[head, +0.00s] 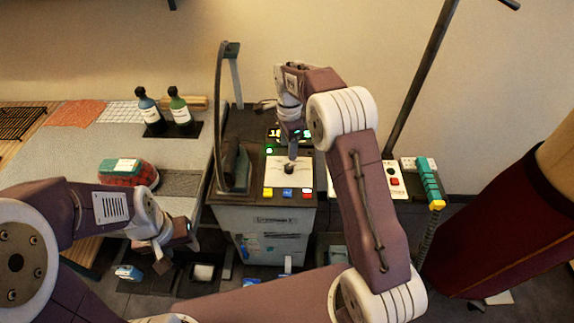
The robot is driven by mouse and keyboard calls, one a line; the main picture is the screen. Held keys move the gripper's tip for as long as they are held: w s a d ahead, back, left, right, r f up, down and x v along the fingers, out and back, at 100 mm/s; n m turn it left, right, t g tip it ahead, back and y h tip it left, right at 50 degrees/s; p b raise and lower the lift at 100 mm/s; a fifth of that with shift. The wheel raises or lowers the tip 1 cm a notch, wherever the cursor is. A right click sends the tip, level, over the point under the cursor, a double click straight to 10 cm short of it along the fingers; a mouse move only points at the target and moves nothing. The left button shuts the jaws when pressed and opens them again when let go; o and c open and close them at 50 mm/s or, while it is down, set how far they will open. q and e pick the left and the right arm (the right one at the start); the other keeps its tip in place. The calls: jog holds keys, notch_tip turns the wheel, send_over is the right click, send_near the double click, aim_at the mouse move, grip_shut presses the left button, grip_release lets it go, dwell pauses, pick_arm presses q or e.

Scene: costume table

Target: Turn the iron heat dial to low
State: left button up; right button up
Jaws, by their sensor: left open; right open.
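A white control panel (273,178) sits on top of a grey cabinet in the middle of the head view. A small dark knob (289,170), which looks like the heat dial, is on this panel. My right gripper (292,156) points down right above the knob and partly covers it. It is open; I cannot tell if its fingers touch the knob. The dial's setting is too small to read. A dark iron-like shape (236,166) stands left of the panel. My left gripper (178,250) is open and empty at the lower left, below the table edge.
Blue, yellow and red buttons (288,192) line the panel's front. A lit display (276,133) is behind it. Two bottles (180,112) and a red-and-teal item (128,173) are on the left table. A tall dark pole (420,80) and a maroon form (510,225) are right.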

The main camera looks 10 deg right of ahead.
aim_at(289, 166)
notch_tip(289, 166, down, 8)
jog(key=shift+d+r, duration=0.1)
jog(key=shift+d, duration=0.05)
jog(key=shift+f, duration=0.55)
grip_shut()
